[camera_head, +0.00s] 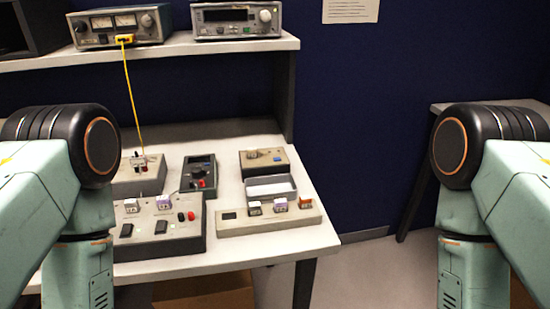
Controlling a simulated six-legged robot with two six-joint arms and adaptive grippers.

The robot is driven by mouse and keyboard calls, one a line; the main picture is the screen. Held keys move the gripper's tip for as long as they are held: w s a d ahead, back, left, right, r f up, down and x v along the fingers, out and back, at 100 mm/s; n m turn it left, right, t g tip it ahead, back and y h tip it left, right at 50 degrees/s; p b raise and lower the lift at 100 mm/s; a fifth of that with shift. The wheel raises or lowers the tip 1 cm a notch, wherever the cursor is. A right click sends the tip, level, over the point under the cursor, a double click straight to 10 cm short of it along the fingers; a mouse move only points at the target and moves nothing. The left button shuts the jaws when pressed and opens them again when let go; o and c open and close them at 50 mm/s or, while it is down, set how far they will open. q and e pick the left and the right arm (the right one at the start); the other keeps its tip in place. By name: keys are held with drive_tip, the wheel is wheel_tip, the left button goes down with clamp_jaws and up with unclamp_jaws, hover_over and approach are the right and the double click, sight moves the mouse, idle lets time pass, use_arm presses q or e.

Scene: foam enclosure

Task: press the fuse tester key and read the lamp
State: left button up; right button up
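Several devices stand on the white bench (285,250); I cannot tell for sure which is the fuse tester. A small beige box (284,173) at the back right has a blue key (277,158) and a brownish part on top. A long beige strip box (236,229) holds several small labelled blocks and a dark window. I cannot make out a lit lamp. Both my arms are raised at the sides; neither gripper is in view.
A dark handheld meter (199,173), an open grey tray (271,187) and another beige box (137,180) share the bench. A yellow cable (132,95) hangs from an instrument (120,27) on the shelf (200,48). Another table (490,104) stands at right, beyond open floor.

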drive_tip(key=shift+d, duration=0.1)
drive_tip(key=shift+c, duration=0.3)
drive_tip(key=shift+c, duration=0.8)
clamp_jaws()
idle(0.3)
